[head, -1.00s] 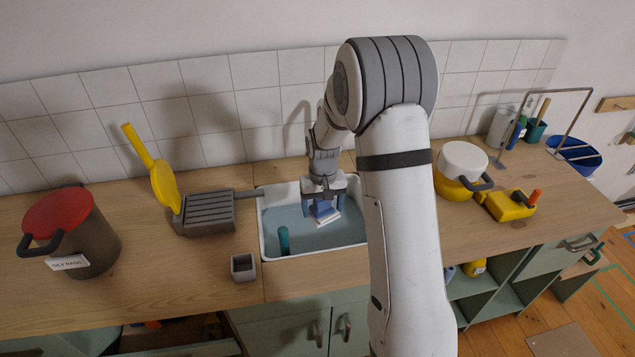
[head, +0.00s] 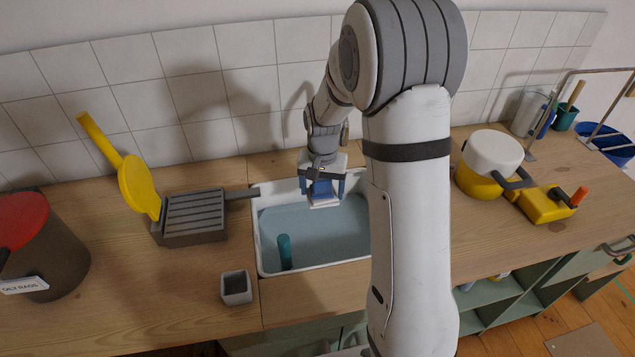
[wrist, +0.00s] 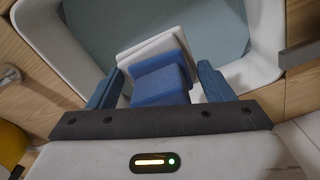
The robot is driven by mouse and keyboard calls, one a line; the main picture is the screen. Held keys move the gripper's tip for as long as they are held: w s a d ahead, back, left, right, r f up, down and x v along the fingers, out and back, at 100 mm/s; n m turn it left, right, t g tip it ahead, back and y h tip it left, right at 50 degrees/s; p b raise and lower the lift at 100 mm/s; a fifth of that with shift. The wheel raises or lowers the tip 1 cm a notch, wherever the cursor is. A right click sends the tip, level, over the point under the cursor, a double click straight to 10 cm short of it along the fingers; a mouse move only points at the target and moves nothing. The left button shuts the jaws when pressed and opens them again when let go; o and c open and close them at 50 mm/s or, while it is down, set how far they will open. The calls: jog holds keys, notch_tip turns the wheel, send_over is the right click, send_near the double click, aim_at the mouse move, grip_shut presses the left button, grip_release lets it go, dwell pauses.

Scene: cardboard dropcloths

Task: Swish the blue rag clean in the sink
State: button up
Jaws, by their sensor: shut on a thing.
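My gripper (head: 322,188) is over the back part of the sink (head: 257,248). It is shut on a blocky blue piece with a white slab at its lower end, which I take for the blue rag (wrist: 160,84). In the wrist view the blue piece sits between the two blue fingers, and the white slab (wrist: 150,48) sticks out beyond it. The sink holds grey-blue water (head: 320,235). The white slab seems to be at or just above the water; I cannot tell if it touches.
A teal cylinder (head: 284,252) stands in the sink's front left. A grey cup (head: 236,287), grey ribbed block (head: 193,215) with yellow paddle (head: 138,185), and red-lidded oily-rags bin (head: 45,260) are left. A yellow-and-white pot (head: 490,165) and yellow tool (head: 545,203) are right.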

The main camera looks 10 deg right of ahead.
notch_tip(320, 180, down, 20)
jog(key=b, duration=1.4)
jog(key=shift+f, duration=0.15)
